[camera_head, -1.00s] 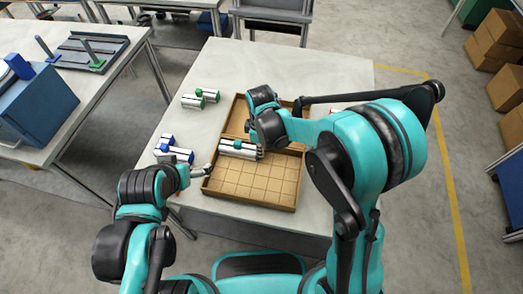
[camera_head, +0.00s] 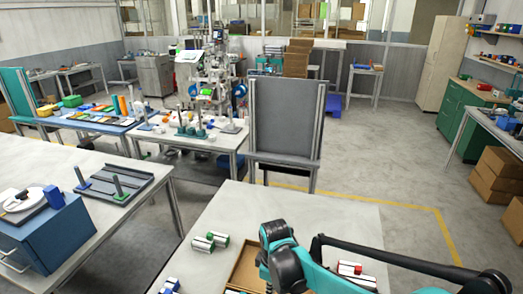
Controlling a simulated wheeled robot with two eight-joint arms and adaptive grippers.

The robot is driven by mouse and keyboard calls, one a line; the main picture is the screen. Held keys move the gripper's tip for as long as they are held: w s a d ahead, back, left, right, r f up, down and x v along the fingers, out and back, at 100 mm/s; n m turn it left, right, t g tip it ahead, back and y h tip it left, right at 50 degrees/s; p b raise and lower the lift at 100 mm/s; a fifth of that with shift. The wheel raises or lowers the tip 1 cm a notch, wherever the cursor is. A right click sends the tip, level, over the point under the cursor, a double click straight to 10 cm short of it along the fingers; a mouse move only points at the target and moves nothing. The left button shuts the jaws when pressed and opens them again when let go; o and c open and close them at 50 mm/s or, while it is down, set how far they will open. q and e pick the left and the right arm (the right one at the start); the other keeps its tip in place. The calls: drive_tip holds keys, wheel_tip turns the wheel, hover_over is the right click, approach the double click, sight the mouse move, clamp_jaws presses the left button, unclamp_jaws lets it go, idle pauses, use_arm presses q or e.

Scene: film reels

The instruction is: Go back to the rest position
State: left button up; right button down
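My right arm (camera_head: 345,275) comes in at the bottom right, over the near table. Its dark and teal wrist joints (camera_head: 283,262) hang over the tray, and I see no gripper fingers there. My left arm and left gripper are out of the picture. Two silver cylinders with green ends (camera_head: 210,241) lie on the table left of the tray. Silver and blue pieces (camera_head: 170,286) lie at the bottom edge. A red-and-white piece (camera_head: 349,268) lies behind my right arm, partly covered.
The near table (camera_head: 320,212) has a bare far part. The left table holds a blue box (camera_head: 45,235) and a rack (camera_head: 115,185). Cardboard boxes (camera_head: 497,180) stand at the right. The floor right of the near table is clear.

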drive_tip(key=s+d+r+m+t+b, duration=0.1)
drive_tip(key=s+d+r+m+t, duration=0.5)
drive_tip(key=s+d+m, duration=0.7)
drive_tip(key=shift+s+d+r+m, duration=0.2)
drive_tip(key=shift+d+r+m, duration=0.1)
drive_tip(key=shift+d+r, duration=0.8)
drive_tip(key=shift+a+r, duration=0.15)
drive_tip(key=shift+a, duration=0.05)
